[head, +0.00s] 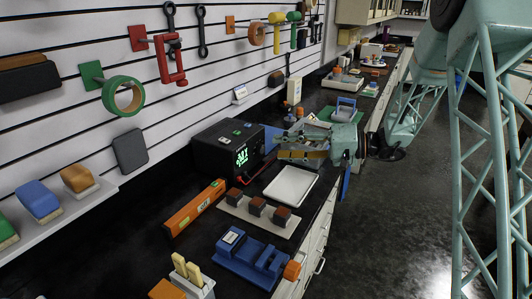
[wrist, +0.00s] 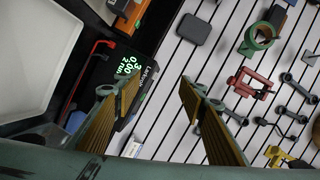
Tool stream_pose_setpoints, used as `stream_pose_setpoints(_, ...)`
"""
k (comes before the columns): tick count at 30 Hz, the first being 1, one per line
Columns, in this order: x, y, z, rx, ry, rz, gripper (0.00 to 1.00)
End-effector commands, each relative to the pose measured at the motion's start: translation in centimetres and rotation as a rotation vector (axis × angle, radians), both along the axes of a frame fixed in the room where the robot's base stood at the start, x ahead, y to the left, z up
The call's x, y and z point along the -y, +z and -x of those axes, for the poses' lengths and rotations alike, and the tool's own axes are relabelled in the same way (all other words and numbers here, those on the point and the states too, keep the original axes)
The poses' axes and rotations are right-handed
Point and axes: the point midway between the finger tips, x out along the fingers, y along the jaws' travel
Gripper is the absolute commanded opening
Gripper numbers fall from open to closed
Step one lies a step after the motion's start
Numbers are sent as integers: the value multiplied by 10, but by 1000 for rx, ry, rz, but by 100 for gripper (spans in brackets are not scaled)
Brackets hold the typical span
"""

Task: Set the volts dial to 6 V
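The black power supply box (head: 212,152) stands on the dark counter against the slatted wall. Its lit green display (head: 242,155) faces the counter's front; the digits are too small to read surely. The display also shows, turned, in the wrist view (wrist: 125,72), partly beside a finger. I cannot make out the volts dial in either view. My gripper (head: 279,146) is in front of and to the right of the box, apart from it and above the counter. In the wrist view its two fingers (wrist: 158,88) are spread wide with nothing between them.
A white tray (head: 291,186) lies below my gripper. A beige board (head: 232,206) with several brown blocks, an orange level (head: 193,209) and a blue device (head: 250,258) lie nearer. Tools hang on the wall.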

Motion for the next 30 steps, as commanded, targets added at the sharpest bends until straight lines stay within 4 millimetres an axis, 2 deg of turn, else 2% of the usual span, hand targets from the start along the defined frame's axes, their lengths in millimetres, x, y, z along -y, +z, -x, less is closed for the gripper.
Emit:
stream_pose_setpoints(3,6,-19,-20,20,-34,-29,38)
stream_pose_setpoints(18,37,-96,-95,123,-187,-119,38)
stream_pose_setpoints(24,48,-117,-112,154,-232,-136,38)
stream_pose_setpoints(30,52,-124,-118,165,-247,-140,38)
